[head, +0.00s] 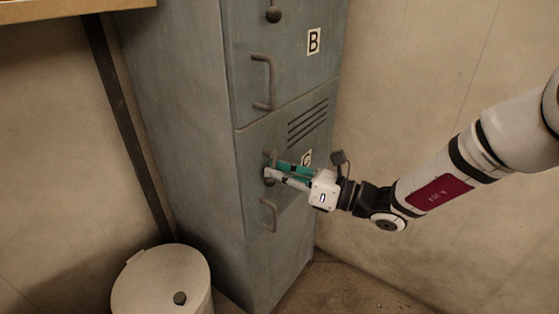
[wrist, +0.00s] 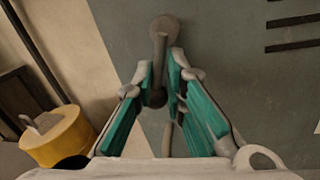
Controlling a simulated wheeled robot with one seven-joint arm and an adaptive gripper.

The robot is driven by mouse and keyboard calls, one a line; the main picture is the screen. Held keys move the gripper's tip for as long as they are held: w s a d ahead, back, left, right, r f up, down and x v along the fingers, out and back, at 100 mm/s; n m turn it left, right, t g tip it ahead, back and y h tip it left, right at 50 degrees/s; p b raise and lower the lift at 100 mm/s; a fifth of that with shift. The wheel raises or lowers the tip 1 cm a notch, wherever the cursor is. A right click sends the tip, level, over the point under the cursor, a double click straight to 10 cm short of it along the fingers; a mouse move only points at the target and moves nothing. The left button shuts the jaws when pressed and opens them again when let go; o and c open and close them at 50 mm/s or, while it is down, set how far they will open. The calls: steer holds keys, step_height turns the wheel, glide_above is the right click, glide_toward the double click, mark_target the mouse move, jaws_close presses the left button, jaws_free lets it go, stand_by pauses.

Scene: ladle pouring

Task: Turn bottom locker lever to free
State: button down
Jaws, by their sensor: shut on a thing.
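The bottom locker door, marked C (head: 307,157), is grey-green and closed, with a curved pull handle (head: 269,215) low on it. The bottom locker lever (head: 271,158) is a small dark metal bar on a round pivot above the handle. In the wrist view the lever (wrist: 160,45) hangs down from its pivot, near vertical. My gripper (head: 271,173) reaches the lever from the right. In the wrist view my gripper (wrist: 163,92) has its teal fingers on both sides of the lever's lower end, shut on it. The fingers partly hide the lever in the head view.
The upper door marked B (head: 313,41) has its own handle (head: 262,82) and a knobbed lever (head: 273,14). A pale round bin (head: 162,285) stands left of the locker. A shelf edge (head: 70,10) is at upper left. A wall lies close on the right.

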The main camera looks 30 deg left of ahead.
mark_target(254, 157)
steer(key=m+p, duration=0.2)
steer(key=p, duration=0.1)
steer(key=s+m+p, duration=0.1)
steer(key=m+p, duration=0.1)
steer(key=shift+r+t+y, duration=0.4)
steer(key=m+p, duration=0.4)
steer(key=shift+s+r+t+y+p, duration=0.25)
steer(key=shift+s+t+y+p, duration=0.05)
steer(key=shift+s+t+p, duration=0.1)
steer(key=m+p, duration=0.2)
steer(key=m, duration=0.1)
steer(key=m+t+p, duration=0.1)
steer(key=shift+s+r+m, duration=0.3)
steer(key=shift+s+r, duration=0.05)
steer(key=shift+r, duration=0.05)
steer(key=shift+s+r+m+t+p, duration=0.15)
steer(key=shift+m+t+p, duration=0.1)
steer(key=shift+m+p, duration=0.4)
steer(key=shift+w+r+m+t+p, duration=0.15)
steer(key=shift+m+p, duration=0.25)
steer(key=shift+m, duration=0.55)
steer(key=shift+s+r+m+t+p, duration=0.25)
steer(key=shift+m+p, duration=0.25)
steer(key=shift+m, duration=0.3)
steer(key=shift+w, duration=0.1)
steer(key=shift+a+r, duration=0.1)
steer(key=shift+r, duration=0.05)
